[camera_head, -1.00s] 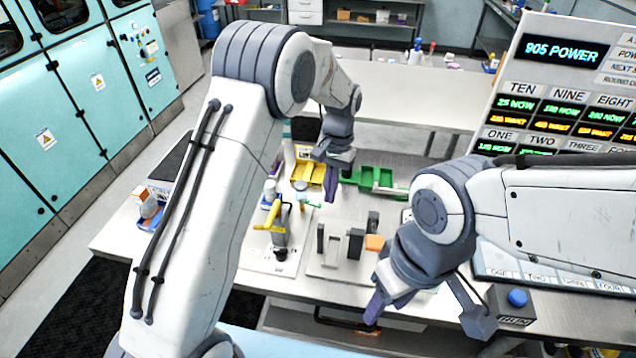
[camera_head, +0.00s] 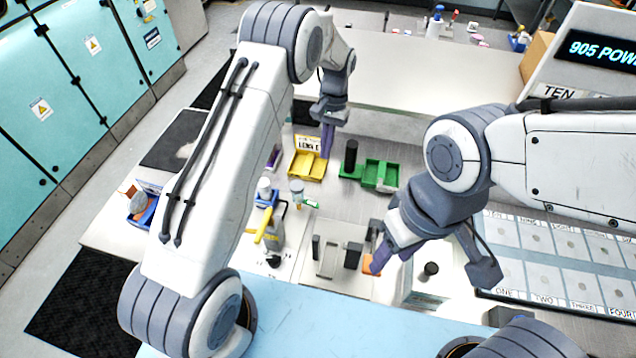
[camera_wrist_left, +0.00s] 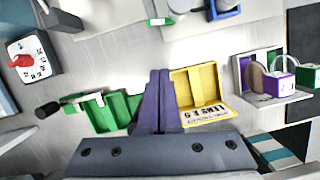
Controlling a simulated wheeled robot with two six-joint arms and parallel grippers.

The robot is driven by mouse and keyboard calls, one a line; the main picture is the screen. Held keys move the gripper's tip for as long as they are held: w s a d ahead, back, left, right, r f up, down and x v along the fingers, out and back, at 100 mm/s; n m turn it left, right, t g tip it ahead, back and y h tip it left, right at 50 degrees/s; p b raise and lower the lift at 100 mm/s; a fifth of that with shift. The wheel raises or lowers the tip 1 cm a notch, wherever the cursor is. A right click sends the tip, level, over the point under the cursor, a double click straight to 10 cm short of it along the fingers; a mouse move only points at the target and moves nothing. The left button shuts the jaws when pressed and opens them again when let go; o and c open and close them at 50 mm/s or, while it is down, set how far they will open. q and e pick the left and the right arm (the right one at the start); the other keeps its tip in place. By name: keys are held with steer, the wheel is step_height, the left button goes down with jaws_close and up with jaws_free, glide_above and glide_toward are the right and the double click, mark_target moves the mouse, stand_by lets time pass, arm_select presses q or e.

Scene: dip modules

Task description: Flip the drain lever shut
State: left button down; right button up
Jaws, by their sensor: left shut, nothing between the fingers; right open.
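A yellow lever (camera_head: 265,224) slants on a small dark-grey fixture (camera_head: 274,240) on the table, left of centre in the head view; I take it for the drain lever, but no readable label confirms it. My left gripper (camera_head: 327,154) is shut and empty, beyond the lever, near the yellow tray (camera_head: 304,173). In the left wrist view its joined purple fingers (camera_wrist_left: 158,85) lie between the green and yellow trays. The lever is not clearly recognisable in the left wrist view.
A green tray (camera_head: 374,169) stands right of the yellow one. Grey upright blocks on a pale plate (camera_head: 318,262) stand between the lever and my right gripper. Small bottles (camera_head: 296,190) stand behind the lever. A labelled panel (camera_head: 545,255) fills the right.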

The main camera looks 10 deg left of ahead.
mark_target(309, 205)
arm_select(q)
steer(key=b+x, duration=0.7)
steer(key=x, duration=0.3)
steer(key=shift+f+b, duration=0.25)
steer(key=shift+b, duration=0.05)
steer(key=s, duration=0.2)
steer(key=shift+s+a, duration=0.25)
steer(key=shift+s, duration=0.15)
steer(key=shift+s+f, duration=0.2)
steer(key=shift+s, duration=0.35)
